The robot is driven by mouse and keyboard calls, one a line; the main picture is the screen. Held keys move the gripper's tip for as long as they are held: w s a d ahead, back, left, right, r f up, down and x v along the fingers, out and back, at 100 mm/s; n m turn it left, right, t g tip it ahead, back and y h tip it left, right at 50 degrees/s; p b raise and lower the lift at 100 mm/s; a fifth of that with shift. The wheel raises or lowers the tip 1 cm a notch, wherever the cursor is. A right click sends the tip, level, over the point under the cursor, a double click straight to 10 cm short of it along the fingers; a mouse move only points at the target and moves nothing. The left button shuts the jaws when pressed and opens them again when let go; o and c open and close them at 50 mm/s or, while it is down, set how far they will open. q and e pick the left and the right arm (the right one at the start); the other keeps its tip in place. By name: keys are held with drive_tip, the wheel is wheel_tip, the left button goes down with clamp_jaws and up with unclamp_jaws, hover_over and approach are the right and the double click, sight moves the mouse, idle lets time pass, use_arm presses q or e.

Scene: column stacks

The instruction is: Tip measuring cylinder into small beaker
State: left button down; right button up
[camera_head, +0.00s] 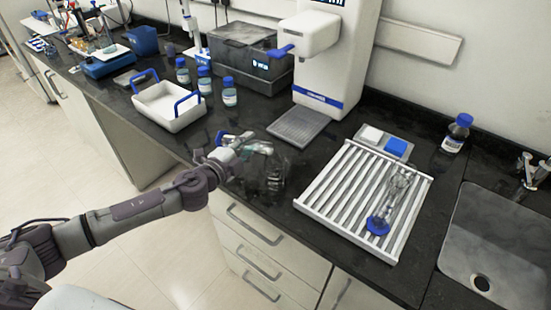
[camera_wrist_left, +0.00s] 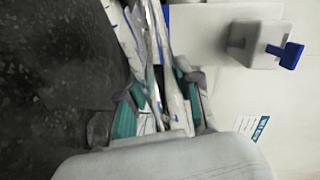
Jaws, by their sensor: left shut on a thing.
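My left gripper (camera_head: 250,150) is over the dark counter, left of the drying rack. It is shut on the measuring cylinder (camera_head: 228,137), a clear glass tube with blue at its left end, held roughly lying on its side. In the left wrist view the cylinder (camera_wrist_left: 152,45) runs between the two teal-padded fingers of the gripper (camera_wrist_left: 155,95). The small beaker (camera_head: 268,182) appears as faint clear glass on the counter just below the gripper. Its rim and contents are hard to make out. Whether the cylinder's mouth is over it I cannot tell. My right gripper is not in view.
A white slatted rack (camera_head: 318,192) at the right holds clear glassware with a blue base (camera_head: 378,226). A white tray with blue handles (camera_head: 150,103) and several blue-capped bottles stand behind left. A tall white dispenser (camera_head: 335,60) stands behind. A sink (camera_head: 490,245) is at far right.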

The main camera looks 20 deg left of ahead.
use_arm(q)
drive_tip(key=shift+d+r+m+p, duration=0.2)
drive_tip(key=shift+r+m+p, duration=0.65)
drive_tip(key=shift+p, duration=0.45)
idle(0.5)
drive_tip(key=shift+a+m+y, duration=0.25)
drive_tip(key=shift+y, duration=0.05)
idle(0.3)
drive_tip(key=shift+d+r+m+p, duration=0.1)
drive_tip(key=shift+r+m+p, duration=0.35)
drive_tip(key=shift+p, duration=0.45)
drive_tip(key=shift+r+m, duration=0.1)
drive_tip(key=shift+m, duration=0.15)
